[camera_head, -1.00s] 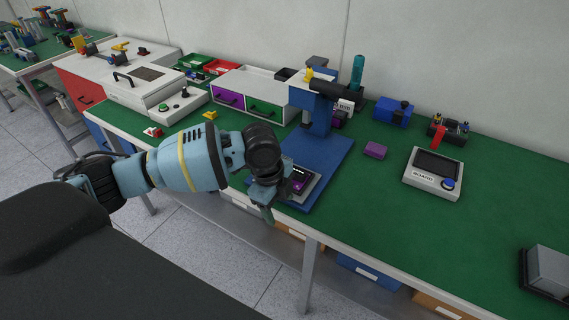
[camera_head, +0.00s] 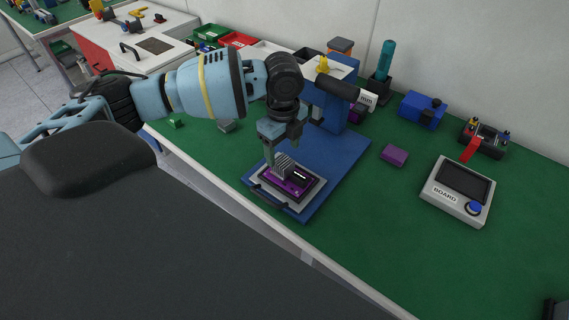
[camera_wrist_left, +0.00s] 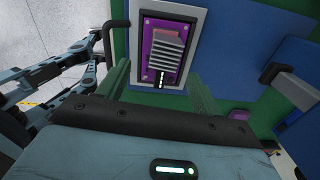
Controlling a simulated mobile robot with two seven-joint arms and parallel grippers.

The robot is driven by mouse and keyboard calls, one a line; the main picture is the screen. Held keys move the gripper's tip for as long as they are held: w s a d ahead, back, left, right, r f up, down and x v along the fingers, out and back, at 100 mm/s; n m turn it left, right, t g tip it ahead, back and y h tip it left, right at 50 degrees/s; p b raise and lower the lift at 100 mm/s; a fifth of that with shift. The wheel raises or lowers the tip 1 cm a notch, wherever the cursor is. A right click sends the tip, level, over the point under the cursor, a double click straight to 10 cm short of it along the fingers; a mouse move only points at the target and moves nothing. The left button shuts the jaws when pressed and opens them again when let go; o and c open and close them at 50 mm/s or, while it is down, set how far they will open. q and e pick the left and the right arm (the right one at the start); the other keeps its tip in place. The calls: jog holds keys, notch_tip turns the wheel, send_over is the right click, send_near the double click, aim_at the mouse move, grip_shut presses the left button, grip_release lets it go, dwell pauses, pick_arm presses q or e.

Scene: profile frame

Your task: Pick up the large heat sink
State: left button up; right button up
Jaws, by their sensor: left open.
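The large heat sink, a grey finned block (camera_head: 284,165), sits on a purple board (camera_head: 300,187) in a light frame on the blue base of a press-like stand (camera_head: 330,170). My left gripper (camera_head: 281,148) is above the heat sink, pointing down, and partly covers it in the head view. In the left wrist view the heat sink (camera_wrist_left: 167,50) lies ahead of the two green fingers of my open left gripper (camera_wrist_left: 160,72), within the gap between them in the picture. The fingers hold nothing. Whether they touch it cannot be told. My right gripper is not in view.
The stand's column (camera_head: 328,105) and dark horizontal head (camera_head: 338,87) rise close behind my gripper. A small grey block (camera_head: 226,126) lies to the left. A purple block (camera_head: 394,155) and a BOARD device (camera_head: 458,190) stand right.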

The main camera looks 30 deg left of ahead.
aim_at(283, 161)
pick_arm(q)
jog(key=shift+w+f, duration=0.1)
jog(key=shift+f, duration=0.8)
jog(key=shift+w+f, duration=0.1)
jog(key=shift+f, duration=0.1)
jog(key=f, duration=0.5)
jog(key=shift+w+a, duration=0.2)
jog(key=shift+a, duration=0.05)
jog(key=shift+r, duration=0.1)
jog(key=c, duration=1.2)
